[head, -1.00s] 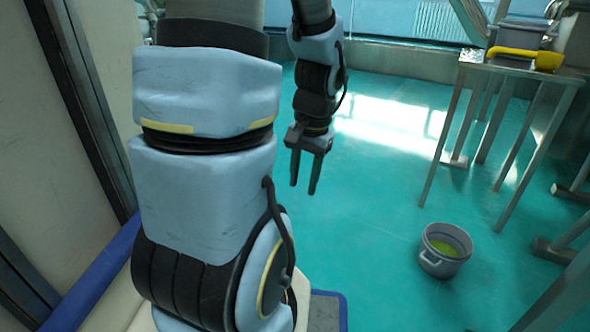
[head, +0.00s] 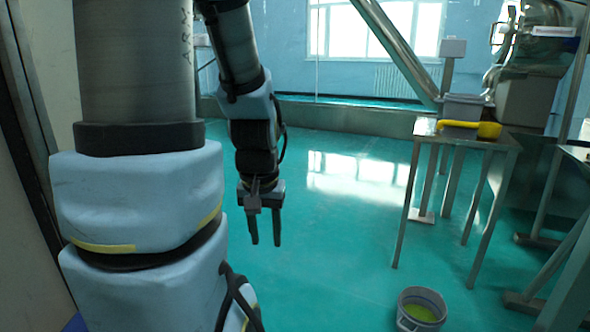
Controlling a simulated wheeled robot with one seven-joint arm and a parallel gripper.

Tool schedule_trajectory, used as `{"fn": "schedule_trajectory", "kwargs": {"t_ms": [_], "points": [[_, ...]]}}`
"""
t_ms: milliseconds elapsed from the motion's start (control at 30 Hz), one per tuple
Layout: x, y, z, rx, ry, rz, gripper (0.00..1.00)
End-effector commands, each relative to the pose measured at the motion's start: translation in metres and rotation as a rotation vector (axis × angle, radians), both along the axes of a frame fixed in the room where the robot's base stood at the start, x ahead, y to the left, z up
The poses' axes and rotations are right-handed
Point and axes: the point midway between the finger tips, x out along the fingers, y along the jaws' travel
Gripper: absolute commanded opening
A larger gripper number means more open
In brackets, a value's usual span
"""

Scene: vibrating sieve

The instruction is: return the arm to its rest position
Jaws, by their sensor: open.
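My gripper (head: 265,228) hangs pointing down on the left side of the head view, above the green floor. Its two dark fingers are apart, with nothing between them. My arm is folded, with its large links filling the left of the view and the forearm hanging behind them. The gripper touches nothing that I can see.
A metal table (head: 470,136) stands at the right with a yellow scoop (head: 470,129) on it. A grey bucket (head: 421,309) with yellow-green contents sits on the floor at the bottom right. The middle floor is clear.

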Motion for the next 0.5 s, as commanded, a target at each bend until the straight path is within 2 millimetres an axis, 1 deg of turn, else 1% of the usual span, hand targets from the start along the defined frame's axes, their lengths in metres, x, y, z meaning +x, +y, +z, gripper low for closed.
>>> {"fn": "schedule_trajectory", "kwargs": {"t_ms": [33, 500], "points": [[0.0, 0.0, 0.034, 0.0, 0.0, 0.0, 0.42], [0.0, 0.0, 0.18, 0.0, 0.0, -0.001, 0.42]]}}
